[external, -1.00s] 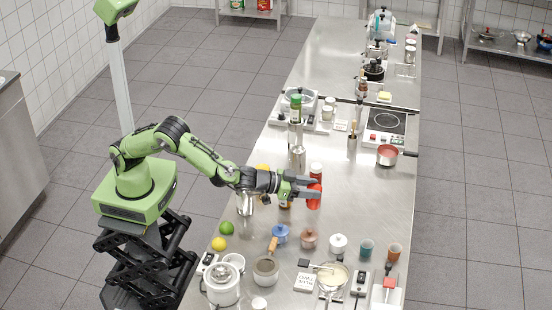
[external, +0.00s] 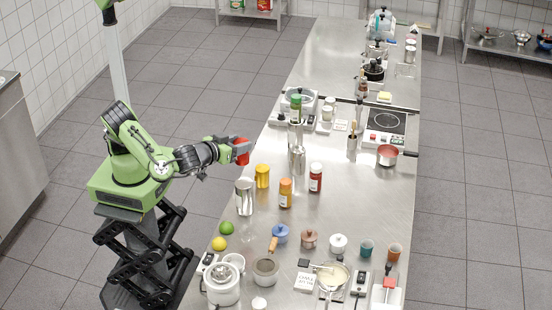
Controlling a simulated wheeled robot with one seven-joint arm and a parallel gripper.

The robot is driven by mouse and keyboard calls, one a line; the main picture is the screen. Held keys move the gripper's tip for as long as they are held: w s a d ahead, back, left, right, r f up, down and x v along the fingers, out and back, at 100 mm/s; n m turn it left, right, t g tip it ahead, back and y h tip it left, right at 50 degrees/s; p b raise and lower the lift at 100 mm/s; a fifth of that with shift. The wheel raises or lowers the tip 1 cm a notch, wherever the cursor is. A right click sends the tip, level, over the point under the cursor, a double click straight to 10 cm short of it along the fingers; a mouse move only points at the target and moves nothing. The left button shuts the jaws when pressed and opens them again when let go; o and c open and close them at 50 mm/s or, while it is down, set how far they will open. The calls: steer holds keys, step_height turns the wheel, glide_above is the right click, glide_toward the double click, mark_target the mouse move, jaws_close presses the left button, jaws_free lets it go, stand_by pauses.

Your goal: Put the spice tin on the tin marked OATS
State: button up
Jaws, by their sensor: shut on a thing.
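My gripper (external: 234,147) is shut on a red tin (external: 242,152), which I take to be the spice tin. It holds the tin in the air near the counter's left edge, above and left of a yellow tin (external: 262,176). A steel canister (external: 244,197) stands below it in the picture. No marking OATS can be read on any tin in this view, so I cannot tell which one it is.
A steel shaker (external: 298,160) stands behind. Several small pots and a saucepan (external: 266,268) crowd the near end. The counter's right middle (external: 370,200) is clear.

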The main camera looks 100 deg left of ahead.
mark_target(239, 164)
step_height(239, 164, down, 8)
steer(key=shift+w+f+b, duration=0.1)
steer(key=shift+f+b, duration=0.05)
steer(key=shift+b, duration=0.5)
steer(key=shift+f, duration=0.15)
steer(key=o, duration=1.2)
steer(key=shift+c, duration=0.2)
